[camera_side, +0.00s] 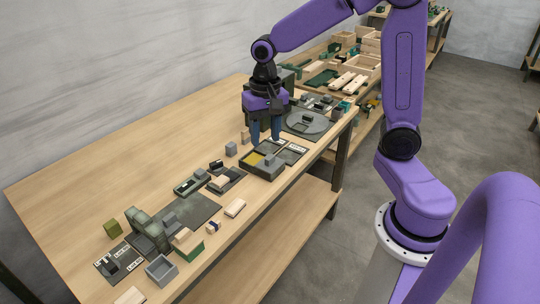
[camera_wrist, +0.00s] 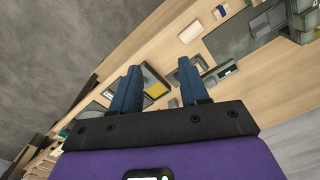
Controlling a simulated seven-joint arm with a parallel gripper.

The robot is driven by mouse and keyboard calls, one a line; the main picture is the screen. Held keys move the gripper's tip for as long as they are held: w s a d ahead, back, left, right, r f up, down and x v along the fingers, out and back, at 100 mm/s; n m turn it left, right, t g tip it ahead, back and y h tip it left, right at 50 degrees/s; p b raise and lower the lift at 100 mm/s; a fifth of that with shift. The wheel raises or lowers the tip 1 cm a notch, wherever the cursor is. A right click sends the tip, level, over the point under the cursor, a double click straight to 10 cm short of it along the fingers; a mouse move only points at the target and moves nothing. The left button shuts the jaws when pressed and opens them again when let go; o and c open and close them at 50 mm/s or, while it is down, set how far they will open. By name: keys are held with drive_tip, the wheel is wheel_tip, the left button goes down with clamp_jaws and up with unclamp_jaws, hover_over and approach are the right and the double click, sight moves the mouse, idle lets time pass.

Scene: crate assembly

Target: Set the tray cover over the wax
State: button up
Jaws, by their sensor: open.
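A dark tray (camera_side: 264,174) stands near the table's front edge, with yellow wax (camera_side: 255,159) in its left part and a small grey block at its right part. In the wrist view the wax (camera_wrist: 157,88) shows between my fingers. My gripper (camera_side: 265,142) points down with two blue fingers spread apart and nothing between them. It is above and just behind the tray in the side view. The fingers also show in the wrist view (camera_wrist: 158,68). I cannot tell which piece is the tray cover.
Dark labelled pads (camera_side: 291,147) and a round grey disc (camera_side: 307,121) lie beyond the tray. A small grey block (camera_side: 231,149) stands to its left. Several green and grey parts and a dark mat (camera_side: 192,211) fill the near end. The table's left rear is clear.

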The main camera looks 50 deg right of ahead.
drive_tip(key=w+d+m, duration=0.5)
drive_tip(key=m, duration=0.7)
approach(270, 157)
wheel_tip(270, 157, down, 9)
drive_tip(key=shift+w+f, duration=0.1)
clamp_jaws()
